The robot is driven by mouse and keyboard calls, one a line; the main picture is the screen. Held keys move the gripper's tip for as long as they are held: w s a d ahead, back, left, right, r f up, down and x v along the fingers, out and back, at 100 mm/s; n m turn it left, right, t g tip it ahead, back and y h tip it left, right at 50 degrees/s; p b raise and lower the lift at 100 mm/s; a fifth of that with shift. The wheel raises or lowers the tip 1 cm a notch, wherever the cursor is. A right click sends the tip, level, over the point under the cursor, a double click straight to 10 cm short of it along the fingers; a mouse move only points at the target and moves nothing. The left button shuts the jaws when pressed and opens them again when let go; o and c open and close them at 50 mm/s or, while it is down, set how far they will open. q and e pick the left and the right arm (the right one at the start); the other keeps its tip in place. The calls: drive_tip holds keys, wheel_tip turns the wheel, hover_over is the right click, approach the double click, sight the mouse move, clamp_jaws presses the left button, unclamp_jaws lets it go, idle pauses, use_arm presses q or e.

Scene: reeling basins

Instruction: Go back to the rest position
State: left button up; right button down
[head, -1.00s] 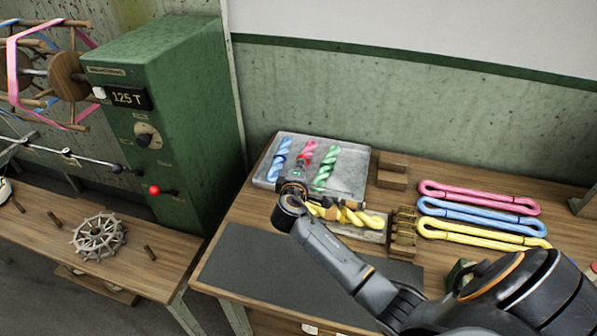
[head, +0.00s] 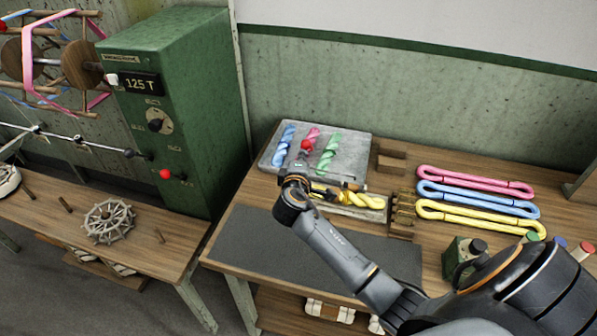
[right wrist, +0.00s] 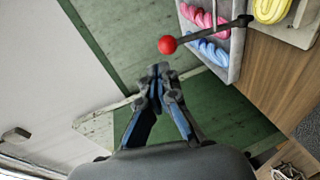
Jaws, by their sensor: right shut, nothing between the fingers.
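My right gripper (head: 302,163) reaches over the table from the lower right in the head view, its fingertips partly hidden by its own wrist. In the right wrist view the fingers (right wrist: 160,84) are shut and empty. A red knob (head: 306,145) shows beside the gripper in the head view. In the right wrist view the red knob (right wrist: 167,45) sits on a dark rod, apart from the fingertips. My left gripper is not in view.
A grey tray (head: 360,143) holds blue, pink and green twisted skeins. A yellow twisted skein (head: 360,200) lies in front. Pink, blue and yellow loops (head: 478,205) lie to the right. A dark mat (head: 260,240) is bare. A green machine (head: 205,90) stands left.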

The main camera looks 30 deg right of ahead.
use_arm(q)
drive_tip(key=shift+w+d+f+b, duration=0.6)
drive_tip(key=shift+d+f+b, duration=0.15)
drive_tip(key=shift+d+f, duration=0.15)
use_arm(e)
drive_tip(key=v, duration=0.7)
drive_tip(key=shift+r, duration=0.4)
